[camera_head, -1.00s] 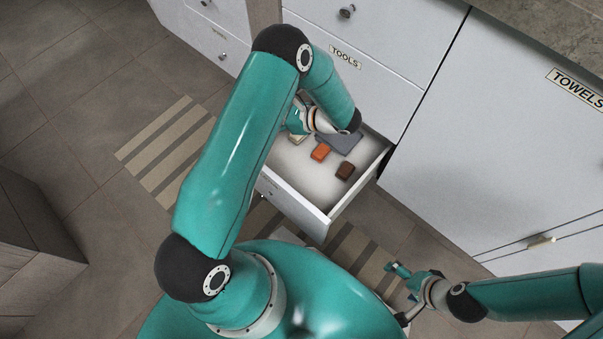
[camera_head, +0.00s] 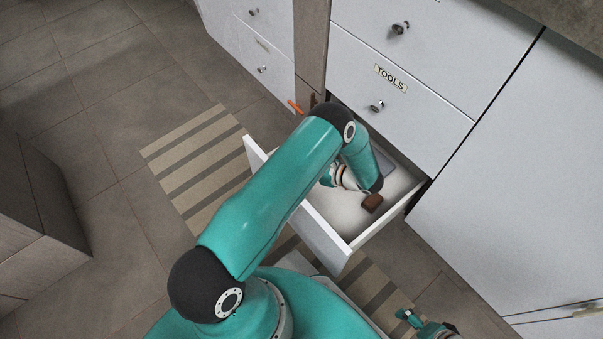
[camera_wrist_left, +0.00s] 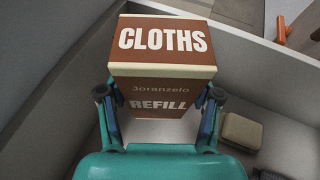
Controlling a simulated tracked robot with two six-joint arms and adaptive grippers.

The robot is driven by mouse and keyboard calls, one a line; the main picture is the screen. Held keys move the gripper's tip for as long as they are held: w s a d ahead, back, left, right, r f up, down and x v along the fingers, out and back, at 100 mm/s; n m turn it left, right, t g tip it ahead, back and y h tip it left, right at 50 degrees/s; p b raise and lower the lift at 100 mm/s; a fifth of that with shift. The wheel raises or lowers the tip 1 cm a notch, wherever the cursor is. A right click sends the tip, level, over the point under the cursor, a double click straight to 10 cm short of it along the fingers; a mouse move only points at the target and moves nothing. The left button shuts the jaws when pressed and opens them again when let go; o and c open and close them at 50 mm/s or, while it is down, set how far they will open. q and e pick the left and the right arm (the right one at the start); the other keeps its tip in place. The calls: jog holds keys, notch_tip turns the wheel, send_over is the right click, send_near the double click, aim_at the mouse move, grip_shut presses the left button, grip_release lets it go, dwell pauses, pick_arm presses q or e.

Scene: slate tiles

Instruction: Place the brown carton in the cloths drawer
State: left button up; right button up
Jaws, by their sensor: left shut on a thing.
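In the left wrist view, a brown carton (camera_wrist_left: 160,82) with pale edges reads "CLOTHS" and "REFILL". My left gripper (camera_wrist_left: 160,98) is shut on it, one finger on each side. In the head view, my left gripper (camera_head: 328,177) is over an open white drawer (camera_head: 322,236), mostly behind my arm, which hides the carton. No label on the open drawer is readable; it lies below the drawer labelled "TOOLS" (camera_head: 390,78). My right gripper (camera_head: 407,317) is at the bottom edge, away from the drawer; its opening is unclear.
A small dark brown item (camera_head: 372,203) and a flat grey item (camera_head: 384,162) lie in the open drawer. The wrist view shows a beige block (camera_wrist_left: 242,131) there. An orange object (camera_head: 295,106) is beyond the drawer's left corner. A striped mat (camera_head: 200,155) lies on the floor.

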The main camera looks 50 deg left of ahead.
pick_arm(q)
jog(key=shift+f+b, duration=0.6)
jog(key=shift+f, duration=1.25)
jog(key=shift+f, duration=0.1)
jog(key=o, duration=1.2)
jog(key=shift+r, duration=0.2)
jog(key=shift+w+d+r, duration=0.1)
jog(key=shift+d, duration=0.2)
jog(key=p+v, duration=0.3)
jog(key=v, duration=0.8)
jog(key=shift+d, duration=0.2)
jog(key=shift+r, duration=0.1)
